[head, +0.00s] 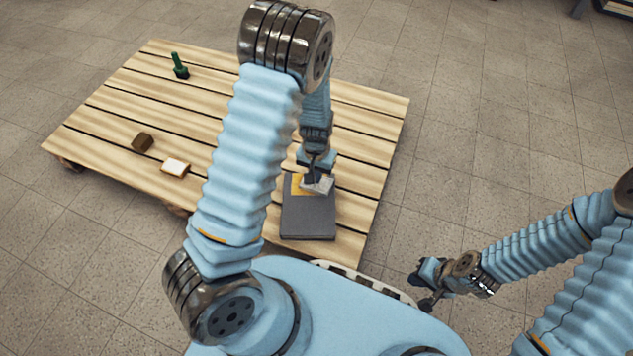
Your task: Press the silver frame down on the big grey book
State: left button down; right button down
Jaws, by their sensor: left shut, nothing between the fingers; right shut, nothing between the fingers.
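The big grey book (309,223) lies flat near the front right edge of the slatted wooden table. A small silver frame (323,186) lies at the far end of the book, over or beside a yellow patch (297,188). My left gripper (311,179) is shut and points down at the frame, at its left side. It seems to touch the frame, but I cannot tell for certain. The gripper and wrist hide part of the frame and the book's far edge. My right gripper (424,292) is shut and empty, off the table at the lower right.
A dark green upright object (180,68) stands at the table's far left. A brown block (143,142) and a whitish block with a brown side (175,167) lie at the left front. My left arm hides the table's middle.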

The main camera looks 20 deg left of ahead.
pick_arm(q)
jog(key=shift+f+b, duration=0.35)
jog(key=shift+f, duration=0.2)
dwell(2.8)
jog(key=shift+r+p, duration=0.15)
jog(key=shift+p, duration=0.2)
notch_tip(320, 180, up, 8)
jog(key=p, duration=0.6)
